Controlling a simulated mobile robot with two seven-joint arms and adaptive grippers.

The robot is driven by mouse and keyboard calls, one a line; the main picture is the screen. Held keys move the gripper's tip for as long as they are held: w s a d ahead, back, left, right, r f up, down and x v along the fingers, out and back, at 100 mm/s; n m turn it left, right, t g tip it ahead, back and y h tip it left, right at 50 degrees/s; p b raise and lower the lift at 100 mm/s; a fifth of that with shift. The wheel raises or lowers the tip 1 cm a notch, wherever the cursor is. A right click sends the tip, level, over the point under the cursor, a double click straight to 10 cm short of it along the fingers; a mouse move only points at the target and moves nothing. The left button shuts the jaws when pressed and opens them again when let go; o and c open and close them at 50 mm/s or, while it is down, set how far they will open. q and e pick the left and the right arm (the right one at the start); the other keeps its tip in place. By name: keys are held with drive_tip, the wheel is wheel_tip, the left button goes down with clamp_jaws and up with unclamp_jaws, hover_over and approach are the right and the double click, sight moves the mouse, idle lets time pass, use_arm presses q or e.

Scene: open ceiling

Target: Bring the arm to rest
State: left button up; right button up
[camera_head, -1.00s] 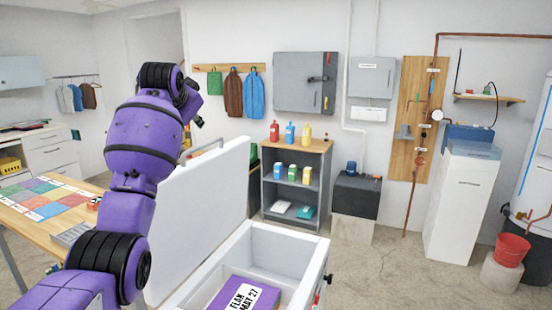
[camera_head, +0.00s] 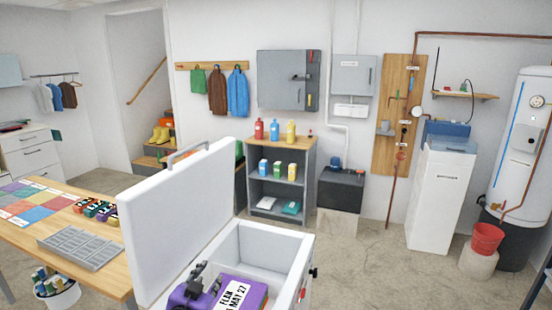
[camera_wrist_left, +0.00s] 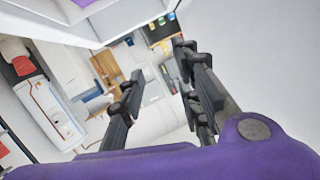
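My left gripper (camera_head: 195,284) shows low in the head view, at the open white chest (camera_head: 270,240), in front of a purple package (camera_head: 243,292) with a white label. In the left wrist view its two dark fingers (camera_wrist_left: 157,62) stand apart with nothing between them. Only a small part of my left arm shows in the head view. Whether the gripper touches the package or chest wall cannot be told. My right gripper is not in view.
The chest's raised white lid (camera_head: 180,215) stands left of the opening. A wooden table (camera_head: 100,278) with a grey tray (camera_head: 80,247) is beyond it at left. A grey shelf unit (camera_head: 281,180) stands behind. Floor at right (camera_head: 400,270) is clear.

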use_arm(q)
drive_tip(key=s+f+n+g, duration=0.1)
drive_tip(key=s+f, duration=0.6)
drive_tip(key=s, duration=0.8)
drive_tip(key=s+f+n+g+p, duration=0.1)
drive_tip(key=s+f+g, duration=0.2)
drive_tip(key=s+f, duration=0.5)
drive_tip(key=s+a+f+n+g+y+p, duration=0.1)
drive_tip(key=s+f, duration=0.7)
drive_tip(key=s, duration=1.4)
drive_tip(key=shift+n+g, duration=0.4)
drive_tip(key=shift+g, duration=0.3)
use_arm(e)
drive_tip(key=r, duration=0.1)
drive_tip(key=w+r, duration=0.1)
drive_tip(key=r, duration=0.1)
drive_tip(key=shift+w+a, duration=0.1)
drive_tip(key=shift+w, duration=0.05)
use_arm(q)
drive_tip(key=shift+a+r, duration=0.1)
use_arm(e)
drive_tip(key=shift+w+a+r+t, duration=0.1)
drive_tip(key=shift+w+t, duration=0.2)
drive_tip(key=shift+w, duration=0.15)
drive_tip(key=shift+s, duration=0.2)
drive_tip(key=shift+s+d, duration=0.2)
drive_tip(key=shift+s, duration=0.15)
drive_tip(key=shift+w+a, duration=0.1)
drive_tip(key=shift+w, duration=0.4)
